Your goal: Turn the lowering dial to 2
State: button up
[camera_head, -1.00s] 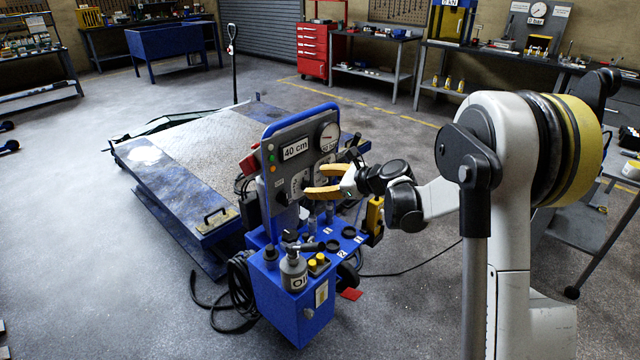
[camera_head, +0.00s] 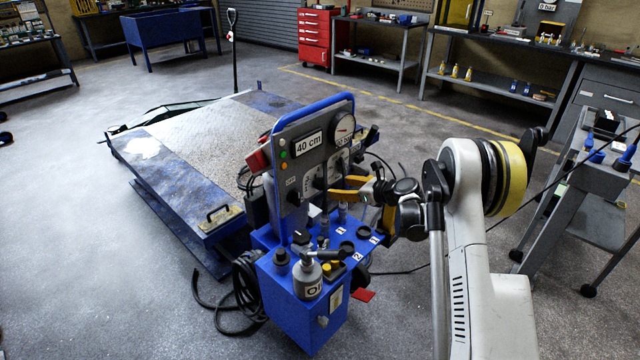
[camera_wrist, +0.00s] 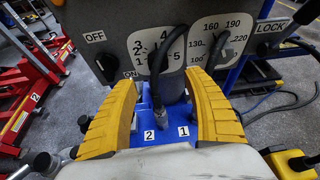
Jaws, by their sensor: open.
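The grey control panel (camera_head: 318,140) stands upright on the blue jack unit. The dial with the 1 to 5 scale (camera_wrist: 148,44) is on its face; the scale also shows in the head view (camera_head: 308,172). A black curved hose or lever (camera_wrist: 158,66) crosses in front of it, so I cannot tell where its pointer stands. My gripper (camera_wrist: 160,80) is open, its yellow fingers spread in front of and below this dial, with no visible hold on it. In the head view, my gripper (camera_head: 346,188) is just right of the dial.
An OFF/ON knob (camera_wrist: 106,63) is left of the dial. A 100 to 220 dial (camera_wrist: 220,40) and a LOCK label (camera_wrist: 271,27) are to the right. Below stand an oil can (camera_head: 307,280) and several small fittings on the blue cabinet (camera_head: 287,308).

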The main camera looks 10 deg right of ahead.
aim_at(323, 185)
jog(key=b+x, duration=0.3)
jog(key=x, duration=0.5)
jog(key=shift+w+a+f, duration=0.1)
jog(key=shift+a+f, duration=0.1)
jog(key=shift+a, duration=0.1)
jog(key=shift+w+a, duration=0.25)
jog(key=shift+w, duration=0.15)
jog(key=c, duration=1.2)
